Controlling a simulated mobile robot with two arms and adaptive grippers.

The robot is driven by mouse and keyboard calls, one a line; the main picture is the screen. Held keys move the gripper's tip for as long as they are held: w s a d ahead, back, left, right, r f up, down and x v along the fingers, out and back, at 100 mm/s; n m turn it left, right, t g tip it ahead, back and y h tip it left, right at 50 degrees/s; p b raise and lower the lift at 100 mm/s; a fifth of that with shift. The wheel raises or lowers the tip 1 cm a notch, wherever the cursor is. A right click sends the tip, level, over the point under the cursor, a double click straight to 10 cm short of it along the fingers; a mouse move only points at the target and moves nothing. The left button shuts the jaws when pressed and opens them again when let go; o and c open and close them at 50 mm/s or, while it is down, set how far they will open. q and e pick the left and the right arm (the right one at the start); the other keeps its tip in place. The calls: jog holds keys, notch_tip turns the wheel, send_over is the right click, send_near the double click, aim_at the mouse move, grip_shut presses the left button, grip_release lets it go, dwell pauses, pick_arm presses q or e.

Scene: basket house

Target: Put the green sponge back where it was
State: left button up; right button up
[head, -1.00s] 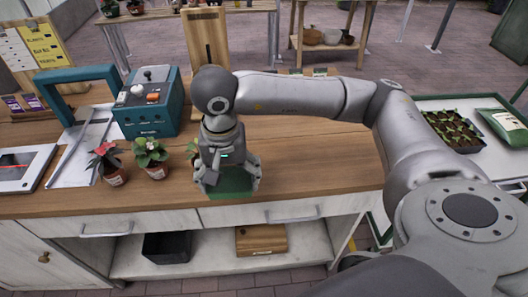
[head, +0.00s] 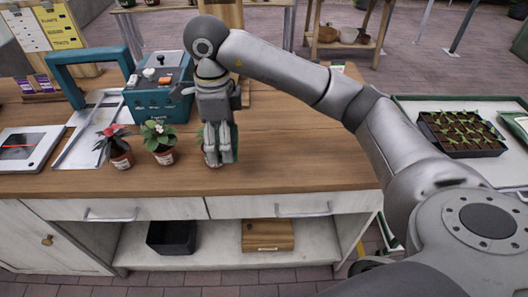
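The green sponge (head: 234,144) shows in the head view as a dark green strip along the right side of my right gripper's fingers. My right gripper (head: 215,160) points down over the wooden counter, right of the potted plants. Its fingers look closed around the sponge and hide most of it. I cannot tell whether the sponge's lower edge touches the counter. My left gripper is not in view.
A white-flowered potted plant (head: 158,140) and a red-leaved one (head: 115,148) stand left of the gripper. Another pot is partly hidden behind the fingers. A teal device (head: 160,95) stands behind. The wooden counter (head: 305,150) is clear to the right.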

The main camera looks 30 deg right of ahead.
jog(key=w+d+f, duration=0.2)
jog(key=d+f, duration=0.2)
jog(key=d, duration=0.4)
jog(key=p, duration=0.2)
send_over(264, 154)
jog(key=a, duration=0.1)
jog(key=f, duration=0.4)
jog(key=shift+s+f, duration=0.1)
jog(key=shift+s, duration=0.1)
jog(key=shift+d+f, duration=0.15)
jog(key=shift+f, duration=0.1)
jog(key=f+p, duration=0.2)
jog(key=f, duration=0.1)
jog(key=shift+w+d+f, duration=0.1)
jog(key=shift+d+f, duration=0.15)
jog(key=shift+d, duration=0.1)
jog(key=shift+f, duration=0.2)
jog(key=shift+f, duration=0.1)
